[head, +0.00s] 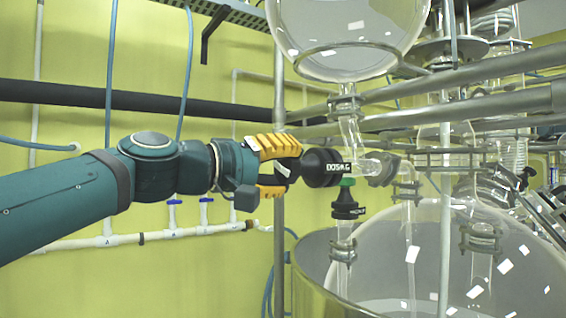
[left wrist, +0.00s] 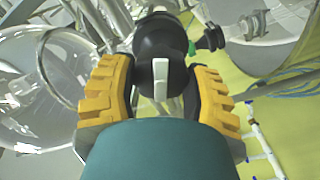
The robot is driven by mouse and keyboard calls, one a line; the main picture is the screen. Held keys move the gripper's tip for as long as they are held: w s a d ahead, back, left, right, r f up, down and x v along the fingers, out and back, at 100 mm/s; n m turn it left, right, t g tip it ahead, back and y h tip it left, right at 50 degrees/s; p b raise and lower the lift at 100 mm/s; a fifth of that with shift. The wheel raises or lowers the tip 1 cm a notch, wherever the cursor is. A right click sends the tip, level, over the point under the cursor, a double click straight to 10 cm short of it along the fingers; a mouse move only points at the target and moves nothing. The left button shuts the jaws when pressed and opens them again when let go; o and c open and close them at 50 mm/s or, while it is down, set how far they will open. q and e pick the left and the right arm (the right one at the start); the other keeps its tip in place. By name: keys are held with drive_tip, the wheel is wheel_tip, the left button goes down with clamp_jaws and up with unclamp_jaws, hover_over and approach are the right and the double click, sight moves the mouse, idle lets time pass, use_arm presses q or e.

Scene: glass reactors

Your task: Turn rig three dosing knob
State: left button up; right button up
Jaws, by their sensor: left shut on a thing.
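The black dosing knob (head: 322,168) sits on the glass valve of the rig in the middle of the head view, with "DOSING" lettering on its collar. My left gripper (head: 290,168) reaches it from the left, its yellow-padded fingers around the knob's near end. In the left wrist view the knob (left wrist: 160,66) lies between the two yellow fingers of my gripper (left wrist: 160,88), with a white mark on its face. The fingers are shut on it. A second black knob (head: 345,207) hangs just below, under a green ring. My right gripper is not in view.
A round glass vessel (head: 350,35) hangs above the valve. A large glass reactor (head: 480,265) in a metal rim stands below right. Metal rails (head: 450,80) cross at right. A white pipe with blue-handled taps (head: 140,238) runs along the yellow wall.

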use_arm(q)
drive_tip(key=n+p, duration=0.2)
drive_tip(key=n, duration=0.4)
drive_tip(key=n+p, duration=0.2)
drive_tip(key=n, duration=0.4)
drive_tip(key=shift+f, duration=0.1)
drive_tip(key=n+p, duration=0.3)
drive_tip(key=n, duration=0.3)
drive_tip(key=shift+p, duration=0.4)
drive_tip(key=n+p, duration=0.1)
drive_tip(key=n, duration=0.1)
drive_tip(key=shift+f+n, duration=0.1)
drive_tip(key=shift+n, duration=0.3)
drive_tip(key=shift+s+n, duration=0.1)
drive_tip(key=shift+n, duration=1.2)
drive_tip(key=shift+f, duration=0.1)
drive_tip(key=o, duration=1.2)
